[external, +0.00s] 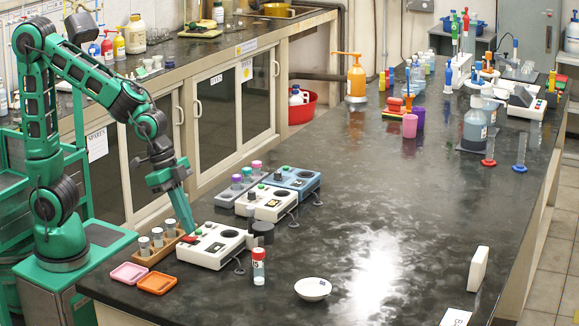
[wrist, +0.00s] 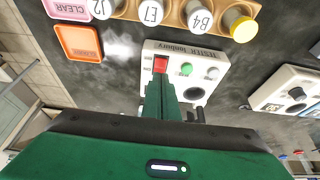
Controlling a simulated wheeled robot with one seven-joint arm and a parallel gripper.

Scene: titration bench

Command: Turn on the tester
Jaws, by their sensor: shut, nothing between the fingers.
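The tester (external: 211,246) is a white box near the front left of the dark bench. In the wrist view the tester (wrist: 208,56) carries a red switch (wrist: 160,65), a green button (wrist: 186,69), a white knob and a dark round part. My gripper (external: 191,235) is shut and empty, pointing down at the tester's red switch. In the wrist view my gripper (wrist: 160,82) has its tips right at the lower edge of the red switch; I cannot tell whether they touch it. The tips partly hide the tester's near side.
A wooden rack (external: 157,251) with capped vials stands left of the tester. Pink (external: 128,273) and orange (external: 157,283) trays lie in front. A second white device (external: 265,204) and a blue one (external: 293,180) stand behind. A red-capped vial (external: 259,267) and a white dish (external: 313,289) stand to the right.

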